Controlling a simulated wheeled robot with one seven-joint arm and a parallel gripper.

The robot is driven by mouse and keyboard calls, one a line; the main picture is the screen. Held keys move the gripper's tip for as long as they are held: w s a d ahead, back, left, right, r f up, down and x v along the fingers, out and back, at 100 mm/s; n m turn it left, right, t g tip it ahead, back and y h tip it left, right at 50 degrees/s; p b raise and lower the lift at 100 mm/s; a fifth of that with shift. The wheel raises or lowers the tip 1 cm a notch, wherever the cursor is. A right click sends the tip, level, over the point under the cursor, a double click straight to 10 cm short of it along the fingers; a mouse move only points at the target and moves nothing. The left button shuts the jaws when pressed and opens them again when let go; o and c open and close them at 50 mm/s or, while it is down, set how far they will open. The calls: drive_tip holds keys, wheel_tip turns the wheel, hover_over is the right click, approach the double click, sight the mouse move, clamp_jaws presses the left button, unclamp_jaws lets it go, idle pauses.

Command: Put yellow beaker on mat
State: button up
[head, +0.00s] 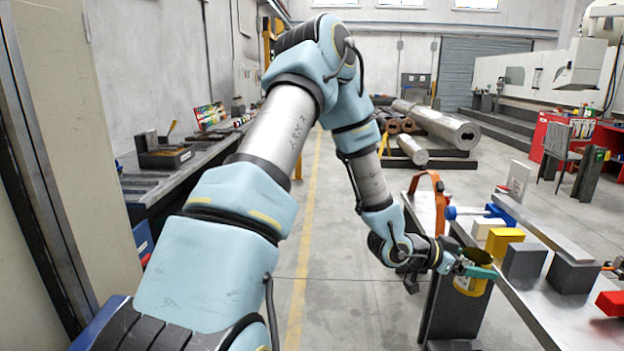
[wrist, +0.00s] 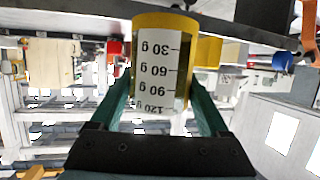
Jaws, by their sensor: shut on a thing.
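The yellow beaker (head: 470,287) is in my gripper (head: 478,268), by the near left edge of the workbench in the head view. In the wrist view, the beaker (wrist: 157,62) sits between the two green fingers of my gripper (wrist: 160,88), which are shut on its sides. It has a yellow rim band and a white label with a black printed scale. In the head view the fingers cover part of its upper side. I cannot make out a mat in either view.
The workbench (head: 535,300) holds a yellow block (head: 503,242), dark grey blocks (head: 524,260), a red block (head: 610,303), a blue clamp-like tool (head: 499,213) and an orange curved piece (head: 437,195). Bare bench top lies in front of the grey blocks. Open floor (head: 330,260) is to the left.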

drive_tip(key=w+a+f+n+t+y, duration=0.3)
drive_tip(key=w+a+f+n, duration=0.15)
drive_tip(key=a, duration=0.45)
drive_tip(key=w+a+f+n+t+y, duration=0.25)
drive_tip(key=w+a+f+t, duration=0.2)
drive_tip(key=a, duration=0.45)
drive_tip(key=w+a+f+n+t+y, duration=0.25)
drive_tip(key=w+a+n, duration=0.2)
drive_tip(key=a, duration=0.45)
drive_tip(key=w+a+n+t+y, duration=0.2)
drive_tip(key=a+n+y, duration=0.25)
drive_tip(key=a, duration=1.25)
drive_tip(key=shift+y, duration=0.65)
drive_tip(key=s, duration=0.1)
drive_tip(key=s+a+r, duration=0.1)
drive_tip(key=s, duration=0.1)
drive_tip(key=s+a, duration=0.1)
drive_tip(key=s, duration=0.1)
drive_tip(key=shift+r, duration=0.35)
drive_tip(key=shift+d, duration=0.1)
